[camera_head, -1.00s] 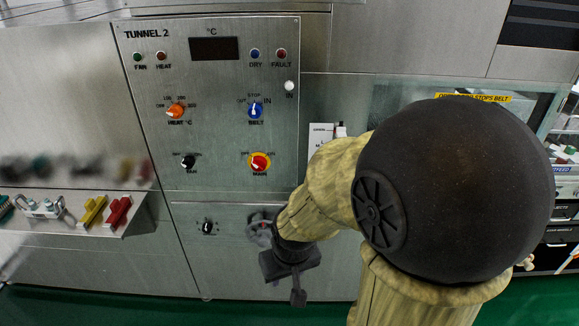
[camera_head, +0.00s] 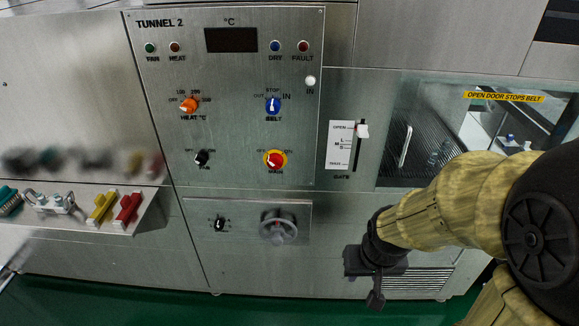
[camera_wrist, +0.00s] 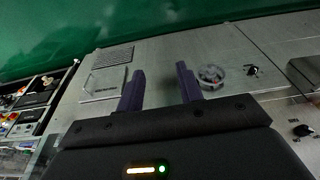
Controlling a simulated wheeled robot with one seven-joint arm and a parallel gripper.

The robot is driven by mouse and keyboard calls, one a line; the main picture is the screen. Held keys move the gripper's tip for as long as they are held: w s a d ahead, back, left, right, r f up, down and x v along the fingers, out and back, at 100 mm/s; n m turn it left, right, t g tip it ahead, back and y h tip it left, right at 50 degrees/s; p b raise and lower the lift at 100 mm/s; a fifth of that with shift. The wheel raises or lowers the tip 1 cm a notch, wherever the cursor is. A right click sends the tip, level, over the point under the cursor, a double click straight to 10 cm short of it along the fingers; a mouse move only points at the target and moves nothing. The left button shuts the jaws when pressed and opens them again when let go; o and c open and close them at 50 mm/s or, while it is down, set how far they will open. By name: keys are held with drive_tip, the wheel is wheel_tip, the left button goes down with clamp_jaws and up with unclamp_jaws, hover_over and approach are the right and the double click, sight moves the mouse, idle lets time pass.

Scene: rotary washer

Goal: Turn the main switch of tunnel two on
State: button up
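The main switch (camera_head: 275,159) is a red knob on a yellow ring, low on the right of the TUNNEL 2 panel (camera_head: 222,130). Its label is blurred. My gripper (camera_head: 376,297) hangs below and to the right of the switch in the head view, apart from it. In the wrist view my gripper (camera_wrist: 160,86) shows two dark fingers spread apart with nothing between them, so it is open. I cannot make out the main switch in the wrist view.
An orange heat knob (camera_head: 189,105), a blue belt knob (camera_head: 273,105) and a black fan knob (camera_head: 202,157) share the panel. A grey handwheel (camera_head: 278,227) sticks out below. A slider (camera_head: 362,131) and a glass door (camera_head: 415,133) are to the right.

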sight(276, 167)
drive_tip(key=o, duration=0.7)
drive_tip(key=w+a+f+t+b, duration=0.1)
drive_tip(key=w+b, duration=0.1)
drive_tip(key=w+a+f+n+t+b, duration=0.1)
drive_tip(key=w+a+b, duration=0.1)
drive_tip(key=w, duration=0.1)
drive_tip(key=w+a+f+n+t+b, duration=0.1)
drive_tip(key=w, duration=0.1)
drive_tip(key=shift+w+a+f+t+y+b, duration=0.3)
drive_tip(key=shift+a+y+b, duration=0.05)
drive_tip(key=shift+y+b, duration=0.05)
drive_tip(key=w+a+n+t+b, duration=0.2)
drive_tip(key=w+a+t+b, duration=0.2)
drive_tip(key=w+a+r+n+t+b, duration=0.1)
drive_tip(key=w+a+t+b, duration=0.3)
drive_tip(key=a+b, duration=0.1)
drive_tip(key=w+a+r+n+t+b, duration=0.1)
drive_tip(key=w+a+n+t+b, duration=0.1)
drive_tip(key=w+a+t+b, duration=0.1)
drive_tip(key=shift+w+a+n+t+y+b, duration=0.2)
drive_tip(key=shift+w+a+b, duration=0.2)
drive_tip(key=shift+a+b, duration=0.2)
drive_tip(key=shift+w+a+n+t+y+b, duration=0.1)
drive_tip(key=shift+w+a+t+y+b, duration=0.1)
drive_tip(key=shift+w+a+b, duration=0.3)
drive_tip(key=shift+s+a+f, duration=0.1)
